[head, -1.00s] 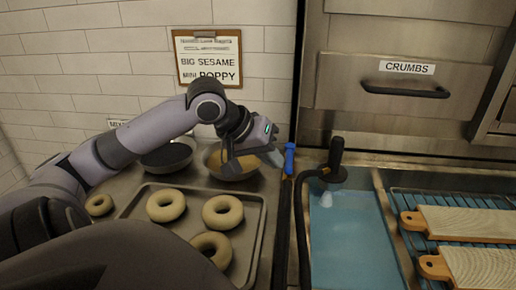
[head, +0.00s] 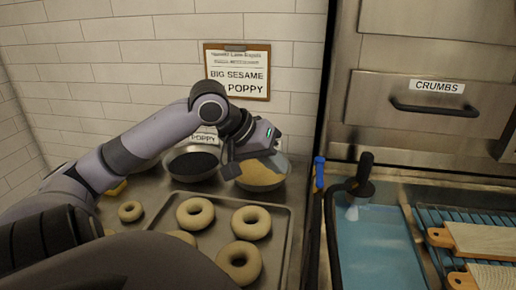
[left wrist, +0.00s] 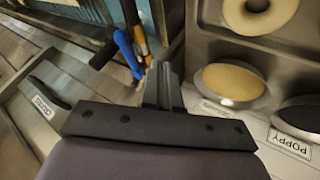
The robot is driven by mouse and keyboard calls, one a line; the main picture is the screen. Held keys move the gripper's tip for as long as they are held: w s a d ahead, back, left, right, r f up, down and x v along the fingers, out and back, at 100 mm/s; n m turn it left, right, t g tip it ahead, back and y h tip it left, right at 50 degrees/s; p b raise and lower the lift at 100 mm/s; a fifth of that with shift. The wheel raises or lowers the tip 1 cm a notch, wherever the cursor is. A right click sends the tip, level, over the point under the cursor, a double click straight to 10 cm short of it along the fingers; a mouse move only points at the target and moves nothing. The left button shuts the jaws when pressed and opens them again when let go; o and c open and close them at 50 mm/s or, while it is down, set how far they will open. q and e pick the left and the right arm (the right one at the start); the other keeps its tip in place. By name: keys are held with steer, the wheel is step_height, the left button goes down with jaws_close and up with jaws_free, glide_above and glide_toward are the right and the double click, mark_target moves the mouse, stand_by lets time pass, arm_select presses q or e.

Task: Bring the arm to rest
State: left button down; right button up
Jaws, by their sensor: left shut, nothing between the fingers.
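My left arm reaches in from the left in the head view, over the tray of bagels. Its gripper (head: 232,165) is at the bowl of sesame (head: 262,174) in that view, with nothing in it. In the left wrist view the gripper's fingers (left wrist: 163,88) are together and empty, beside the sesame bowl (left wrist: 232,82) and a blue-handled tool (left wrist: 127,52). My right gripper is not in view.
A metal tray (head: 287,238) holds several raw bagels. A bowl of poppy seeds (head: 193,162) stands left of the sesame. A water basin (head: 375,250), a black-handled tool (head: 364,172) and wooden boards (head: 485,238) are at the right.

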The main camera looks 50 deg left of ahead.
arm_select(q)
steer(key=shift+d+v, duration=0.2)
steer(key=shift+v, duration=2.7)
steer(key=shift+s+f, duration=0.1)
steer(key=shift+s, duration=0.05)
